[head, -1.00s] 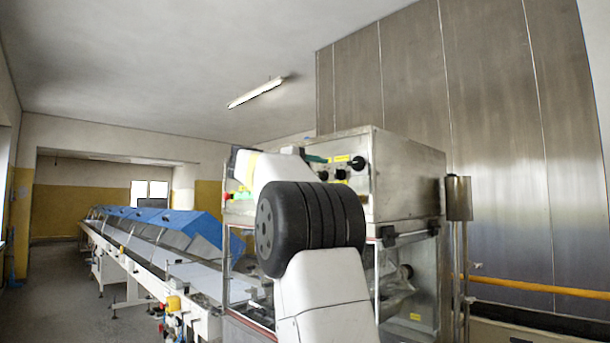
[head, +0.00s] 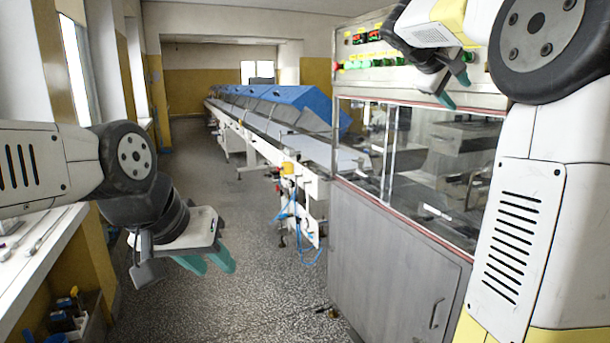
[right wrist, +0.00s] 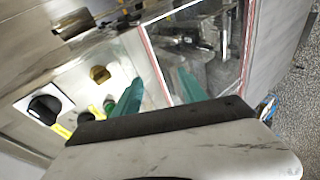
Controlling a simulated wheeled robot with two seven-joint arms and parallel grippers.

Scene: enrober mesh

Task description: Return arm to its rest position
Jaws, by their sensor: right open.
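My right arm rises along the right side of the head view and bends over at the top. My right gripper (head: 453,88) is raised in front of the enrober's control panel (head: 400,50), with its teal fingers apart and nothing between them. In the right wrist view the same teal fingers (right wrist: 158,92) are spread, with panel knobs (right wrist: 45,107) beyond them. Contact with the panel cannot be told. My left gripper (head: 208,262) hangs at the left over the floor, its teal fingers pointing down and slightly apart, holding nothing visible.
The steel enrober cabinet (head: 392,250) with its glass window (head: 440,170) stands close at the right. A long conveyor with blue covers (head: 300,97) runs back. A white counter (head: 40,240) is at the left. Floor (head: 235,215) between counter and machine is mostly clear.

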